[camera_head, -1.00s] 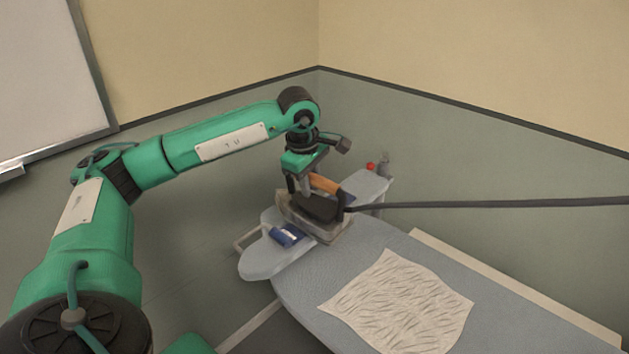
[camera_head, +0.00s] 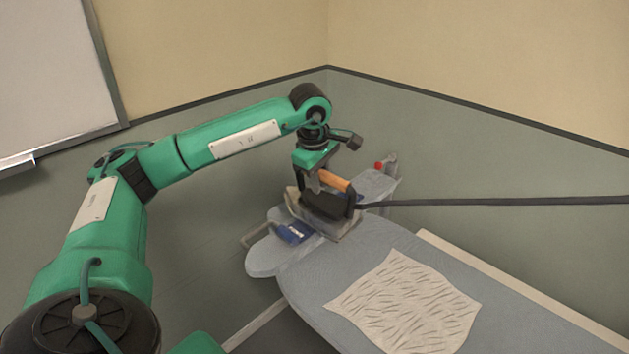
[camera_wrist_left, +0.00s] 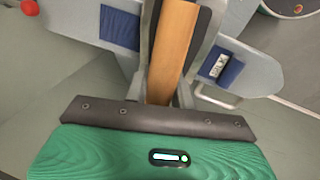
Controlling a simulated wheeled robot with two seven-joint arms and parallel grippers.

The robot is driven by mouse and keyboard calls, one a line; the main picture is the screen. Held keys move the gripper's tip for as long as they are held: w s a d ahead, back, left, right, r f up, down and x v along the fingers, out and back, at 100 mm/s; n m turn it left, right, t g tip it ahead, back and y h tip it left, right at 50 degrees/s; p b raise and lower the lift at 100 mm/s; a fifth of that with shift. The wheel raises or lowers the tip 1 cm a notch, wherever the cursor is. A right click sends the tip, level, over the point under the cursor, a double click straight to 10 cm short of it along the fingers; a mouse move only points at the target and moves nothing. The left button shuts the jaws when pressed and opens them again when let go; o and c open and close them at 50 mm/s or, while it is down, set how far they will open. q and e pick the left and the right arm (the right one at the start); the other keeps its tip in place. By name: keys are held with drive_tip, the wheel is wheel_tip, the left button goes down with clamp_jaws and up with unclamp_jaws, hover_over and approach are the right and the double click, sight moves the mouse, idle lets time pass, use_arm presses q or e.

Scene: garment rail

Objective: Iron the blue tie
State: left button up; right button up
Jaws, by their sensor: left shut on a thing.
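My left gripper (camera_head: 315,180) is shut on the wooden handle of the iron (camera_head: 325,207). The orange-brown handle (camera_wrist_left: 173,50) fills the middle of the left wrist view. The iron is above the narrow grey board, over the middle of the blue tie (camera_head: 296,232). I cannot tell whether its sole touches the tie. In the left wrist view the blue tie (camera_wrist_left: 120,27) shows on both sides of the iron, with a small white label on the right part. The part under the iron is hidden. My right gripper is not in view.
A dark cable (camera_head: 490,202) runs from the iron to the right edge. A wrinkled whitish cloth (camera_head: 402,303) lies on the large grey ironing board (camera_head: 320,285). A red knob (camera_head: 379,166) is at the far end of the narrow board. Walls stand behind.

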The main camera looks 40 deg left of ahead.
use_arm(q)
drive_tip(key=shift+w+d+p, duration=0.5)
drive_tip(key=shift+w+p, duration=0.5)
drive_tip(key=shift+w, duration=4.95)
drive_tip(key=shift+s+a+r+b, duration=0.1)
drive_tip(key=shift+s+b, duration=0.15)
drive_tip(key=shift+s, duration=1)
drive_tip(key=shift+s+a+f+b, duration=0.1)
drive_tip(key=shift+s+a+b, duration=0.1)
drive_tip(key=shift+s, duration=1.05)
drive_tip(key=shift+s+a+r+b, duration=0.1)
drive_tip(key=shift+s+b, duration=0.15)
drive_tip(key=shift+s, duration=1)
drive_tip(key=shift+s+b, duration=0.65)
drive_tip(key=shift+s, duration=1.25)
drive_tip(key=shift+s, duration=0.15)
drive_tip(key=shift+s+a+b, duration=0.2)
drive_tip(key=shift+s+b, duration=0.55)
drive_tip(key=shift+s, duration=1)
drive_tip(key=shift+w, duration=0.4)
drive_tip(key=shift+w+d+r+p, duration=0.15)
drive_tip(key=shift+w+p, duration=0.55)
drive_tip(key=shift+w, duration=1.5)
drive_tip(key=w+p, duration=0.1)
drive_tip(key=w, duration=0.5)
drive_tip(key=shift+d+f, duration=0.3)
drive_tip(key=shift+d, duration=0.05)
